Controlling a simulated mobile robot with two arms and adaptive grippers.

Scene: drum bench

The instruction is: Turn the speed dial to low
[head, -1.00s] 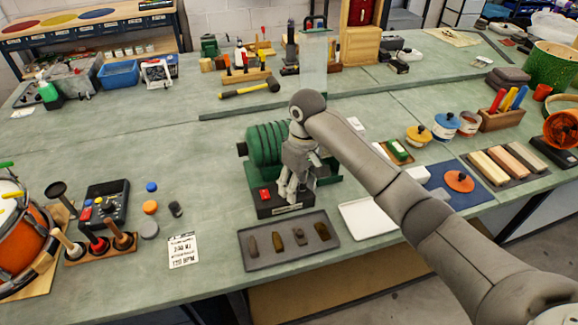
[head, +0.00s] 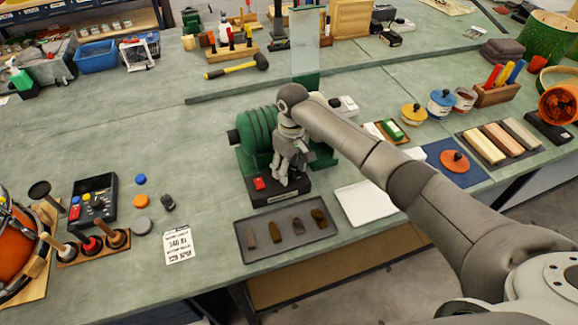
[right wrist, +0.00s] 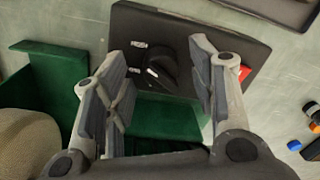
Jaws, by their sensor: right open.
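The green machine (head: 255,135) stands on the bench with a black control box (head: 268,197) at its front. A red switch (head: 259,184) sits on the box's left part. My right gripper (head: 291,183) points down over the box's right part and hides the dial in the head view. In the right wrist view the black dial (right wrist: 172,72) shows on the box (right wrist: 135,25), with small white marks beside it. My right gripper (right wrist: 156,62) is open there, one finger on each side of the dial; whether they touch it I cannot tell. My left gripper is not in view.
A grey tray (head: 262,246) with several small pieces lies just in front of the box. A white tray (head: 350,205) lies to its right. A printed card (head: 179,246) and a dark control unit (head: 84,203) are to the left. Bare bench lies left of the machine.

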